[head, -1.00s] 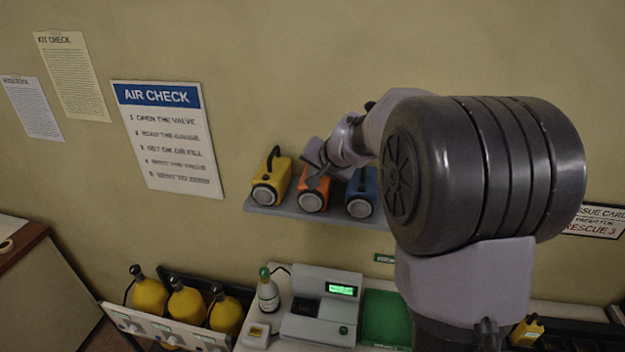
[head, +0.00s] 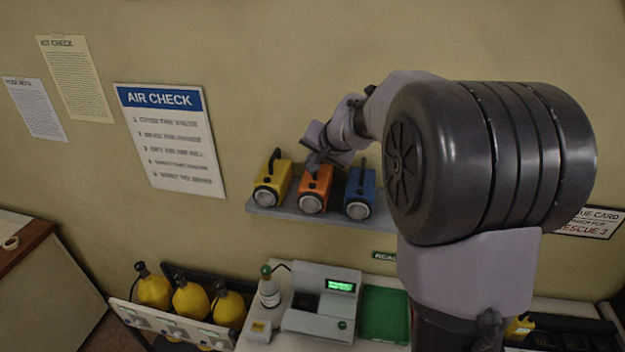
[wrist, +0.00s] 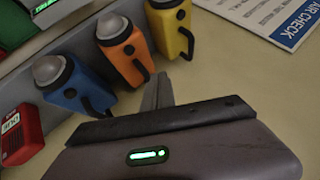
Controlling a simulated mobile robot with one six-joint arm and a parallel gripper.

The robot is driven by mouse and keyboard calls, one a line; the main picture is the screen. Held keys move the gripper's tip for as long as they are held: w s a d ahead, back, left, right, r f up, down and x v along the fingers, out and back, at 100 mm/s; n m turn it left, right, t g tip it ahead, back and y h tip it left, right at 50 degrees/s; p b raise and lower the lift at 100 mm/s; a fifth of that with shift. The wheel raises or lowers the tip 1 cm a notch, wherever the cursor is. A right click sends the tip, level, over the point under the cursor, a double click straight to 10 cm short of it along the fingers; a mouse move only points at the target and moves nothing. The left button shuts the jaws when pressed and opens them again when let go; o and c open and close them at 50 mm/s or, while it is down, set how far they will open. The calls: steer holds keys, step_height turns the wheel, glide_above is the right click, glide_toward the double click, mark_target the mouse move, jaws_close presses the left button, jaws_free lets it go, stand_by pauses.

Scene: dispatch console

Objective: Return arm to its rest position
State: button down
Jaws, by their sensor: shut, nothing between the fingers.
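My gripper (head: 318,160) is up by the wall shelf, above and in front of the orange lamp (head: 313,190) in the head view. In the wrist view my gripper (wrist: 160,92) is shut and empty, with bare wall around the fingers, apart from the orange lamp (wrist: 124,50). My arm's large dark joint fills the right of the head view and hides part of the wall and bench behind it.
The shelf (head: 290,212) also holds a yellow lamp (head: 270,186) and a blue lamp (head: 359,192). Below are yellow cylinders (head: 190,300) in a rack, a console (head: 322,305) with a green display, a small bottle (head: 269,291) and a green mat (head: 383,314). The wall above the shelf is clear.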

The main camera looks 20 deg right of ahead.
steer(key=shift+f, duration=0.1)
stand_by(0.3)
steer(key=s+a+f+n+g+y+b, duration=0.1)
steer(key=s+a+f+b, duration=0.5)
steer(key=s+f+b, duration=0.4)
steer(key=s+a+f+n+y+b, duration=0.1)
steer(key=s+a+f+n+b, duration=0.1)
steer(key=s+a+f+b, duration=0.8)
steer(key=s+f+n+g+b, duration=0.1)
steer(key=s+f+g+b, duration=0.1)
steer(key=s+f+b, duration=1.4)
steer(key=shift+a+f+b, duration=0.3)
steer(key=shift+f+b, duration=0.1)
steer(key=shift+b, duration=0.1)
